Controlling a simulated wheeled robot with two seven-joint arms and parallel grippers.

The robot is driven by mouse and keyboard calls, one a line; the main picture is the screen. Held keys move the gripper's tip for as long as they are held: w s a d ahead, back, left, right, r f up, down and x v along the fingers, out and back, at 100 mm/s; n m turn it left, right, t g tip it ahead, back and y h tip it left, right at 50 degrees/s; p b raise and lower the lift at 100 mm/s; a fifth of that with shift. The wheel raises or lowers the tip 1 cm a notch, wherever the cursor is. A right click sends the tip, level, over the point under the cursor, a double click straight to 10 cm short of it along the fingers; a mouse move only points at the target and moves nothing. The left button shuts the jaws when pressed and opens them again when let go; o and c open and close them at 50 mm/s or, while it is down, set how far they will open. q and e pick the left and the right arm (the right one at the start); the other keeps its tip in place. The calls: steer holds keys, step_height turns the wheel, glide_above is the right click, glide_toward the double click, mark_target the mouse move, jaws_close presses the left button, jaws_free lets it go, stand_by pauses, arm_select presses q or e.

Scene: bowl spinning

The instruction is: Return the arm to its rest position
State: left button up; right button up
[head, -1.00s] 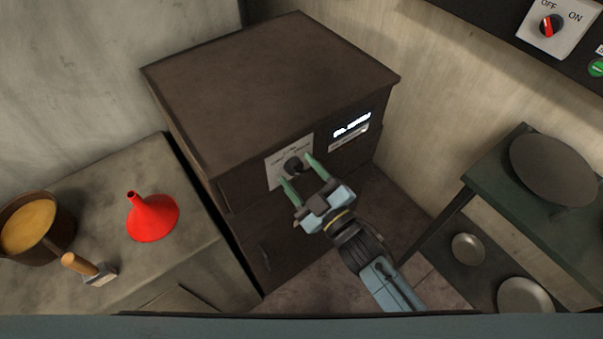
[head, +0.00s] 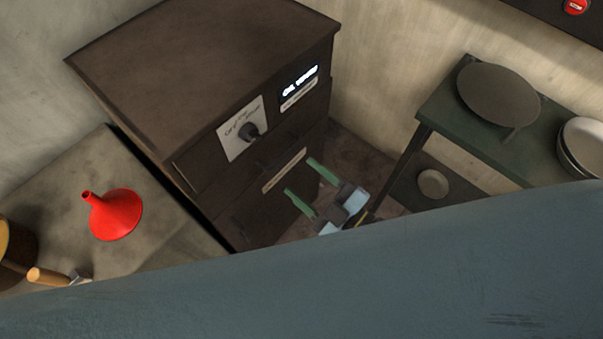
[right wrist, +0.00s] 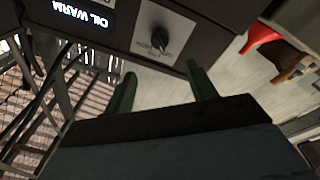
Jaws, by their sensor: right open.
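My right gripper (head: 304,184) is open and empty in the head view, with its two green fingers apart. It is in front of and below the control knob (head: 249,131) of the dark brown cabinet (head: 200,60), clear of the knob. In the right wrist view the fingers (right wrist: 160,88) point toward the cabinet front, and the knob (right wrist: 159,38) on its white plate shows ahead of them. Most of the right arm is hidden behind a large blue-grey surface across the bottom of the head view. My left gripper is not in view.
A red funnel (head: 116,215) stands on the grey counter (head: 165,200) at left, near a wooden-handled tool (head: 50,276). A green shelf table (head: 447,121) at right holds a dark round plate (head: 499,94) and white bowls (head: 582,145). A lit display (head: 300,81) is beside the knob.

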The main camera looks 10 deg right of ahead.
stand_by(0.4)
steer(key=s+d+f+m+g+h, duration=0.2)
steer(key=d+f+h, duration=0.15)
steer(key=f, duration=0.65)
steer(key=s+d+f+m+g+h, duration=0.2)
steer(key=s+d+f+m, duration=0.15)
steer(key=f, duration=0.65)
steer(key=s+d+f+m+g+h, duration=0.1)
steer(key=d+f+m+g+h, duration=0.2)
steer(key=f, duration=0.7)
steer(key=s+d+f+m+g+h, duration=0.1)
steer(key=s+d+f+g, duration=0.1)
steer(key=s+f, duration=0.2)
steer(key=s+d+f+m+g+h, duration=0.1)
steer(key=s+d+f+g, duration=0.1)
steer(key=s, duration=0.8)
steer(key=s+d+f+m+g+h, duration=0.1)
steer(key=s+d+f+g, duration=0.2)
steer(key=s+f, duration=0.3)
steer(key=shift+s+g, duration=0.3)
steer(key=shift+s, duration=0.35)
